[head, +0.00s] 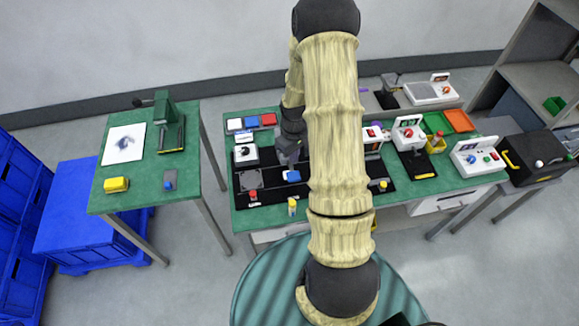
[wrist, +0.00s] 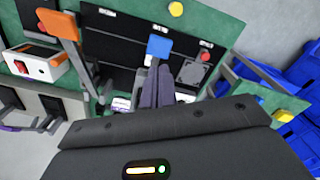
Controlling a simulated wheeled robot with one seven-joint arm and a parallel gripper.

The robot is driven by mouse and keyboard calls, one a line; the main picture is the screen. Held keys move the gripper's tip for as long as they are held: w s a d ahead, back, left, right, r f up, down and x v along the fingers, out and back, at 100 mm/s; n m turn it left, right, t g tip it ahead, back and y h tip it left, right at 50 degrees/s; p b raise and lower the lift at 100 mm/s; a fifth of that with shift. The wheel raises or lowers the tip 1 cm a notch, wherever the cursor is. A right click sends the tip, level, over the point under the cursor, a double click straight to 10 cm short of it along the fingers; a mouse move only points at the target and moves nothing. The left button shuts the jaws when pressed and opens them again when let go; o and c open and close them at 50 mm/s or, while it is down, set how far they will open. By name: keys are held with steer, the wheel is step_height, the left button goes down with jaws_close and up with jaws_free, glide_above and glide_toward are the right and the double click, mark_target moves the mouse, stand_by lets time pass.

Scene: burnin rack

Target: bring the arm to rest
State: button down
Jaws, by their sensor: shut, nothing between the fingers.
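My arm rises through the middle of the head view and bends down to the green workbench (head: 440,191). My gripper (head: 290,160) hangs low over the black panel on that bench, just behind a blue-topped piece (head: 291,176). In the wrist view, my gripper's fingers (wrist: 155,88) are together with nothing between them. The blue-topped piece (wrist: 158,47) shows just beyond the fingertips there; I cannot tell whether they touch it. My upper arm hides part of the bench.
A knob box (head: 245,152) and red, blue and white blocks (head: 251,122) stand close left of the gripper. White devices (head: 478,158) stand to the right. A green side table (head: 140,185) holds a press (head: 168,120). A black toolbox (head: 530,158) is far right.

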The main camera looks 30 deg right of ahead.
steer(key=s+a+r+m+t+b, duration=0.2)
steer(key=s+a+r+b, duration=0.7)
steer(key=s+a, duration=0.3)
steer(key=shift+a+r+m+t+b, duration=0.3)
steer(key=shift+a+r+m, duration=0.15)
steer(key=shift+a, duration=0.3)
stand_by(1.5)
